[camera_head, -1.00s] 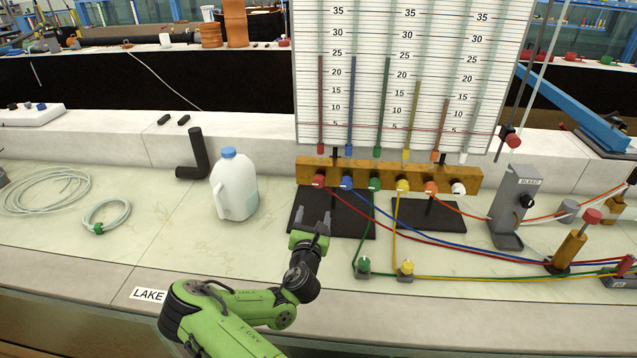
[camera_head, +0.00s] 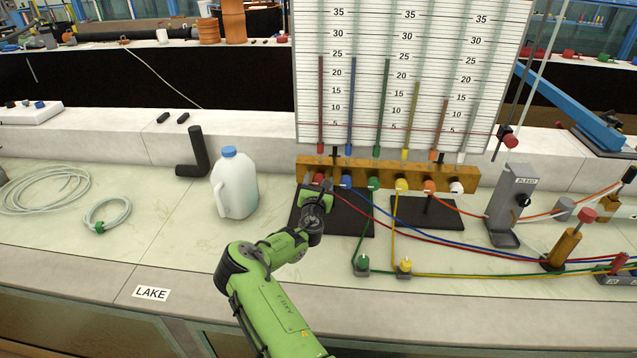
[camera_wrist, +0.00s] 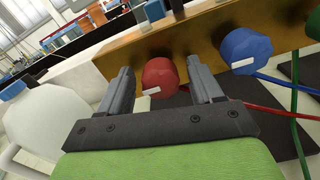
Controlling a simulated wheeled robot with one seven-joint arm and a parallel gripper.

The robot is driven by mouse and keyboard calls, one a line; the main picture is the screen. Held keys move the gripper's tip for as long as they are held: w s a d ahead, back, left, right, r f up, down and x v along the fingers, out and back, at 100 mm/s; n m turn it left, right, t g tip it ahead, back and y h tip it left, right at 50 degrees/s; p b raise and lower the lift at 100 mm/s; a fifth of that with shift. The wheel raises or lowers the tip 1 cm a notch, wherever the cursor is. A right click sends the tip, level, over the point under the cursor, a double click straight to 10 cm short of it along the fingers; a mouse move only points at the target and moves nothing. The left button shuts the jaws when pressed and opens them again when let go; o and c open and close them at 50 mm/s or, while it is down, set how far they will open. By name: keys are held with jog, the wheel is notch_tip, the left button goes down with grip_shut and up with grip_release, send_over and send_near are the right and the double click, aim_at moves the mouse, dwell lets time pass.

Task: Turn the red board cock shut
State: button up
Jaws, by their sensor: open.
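The red board cock (camera_wrist: 160,77) is a round red knob on the front of the brass manifold bar (camera_wrist: 125,50). In the head view the red cock (camera_head: 318,179) is at the bar's left end, partly hidden by my gripper. My gripper (camera_head: 316,186) is at the red cock there. In the wrist view my open gripper (camera_wrist: 160,84) has one finger to each side of the knob; I cannot tell how deep they reach. A small pale tab shows on the knob's lower front. The blue cock (camera_wrist: 246,52) is just right of the right finger.
The white jug (camera_head: 236,190) with a blue cap stands left of my gripper. The manometer board (camera_head: 400,70) rises behind the bar. Green, yellow, orange and white cocks continue rightward. Red, blue, green and yellow tubes (camera_head: 440,236) run from the bar over the bench.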

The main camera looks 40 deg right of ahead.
jog(key=shift+c, duration=0.3)
jog(key=c, duration=1)
jog(key=shift+m, duration=0.3)
jog(key=m+b, duration=0.1)
jog(key=m, duration=0.2)
jog(key=shift+b, duration=0.4)
jog(key=m+b, duration=0.2)
jog(key=m, duration=0.3)
jog(key=shift+s+f, duration=0.1)
jog(key=shift+f, duration=0.05)
jog(key=m+b, duration=0.4)
jog(key=m, duration=0.1)
jog(key=shift+f, duration=0.1)
jog(key=shift+m+b, duration=1.7)
jog(key=shift+m, duration=0.4)
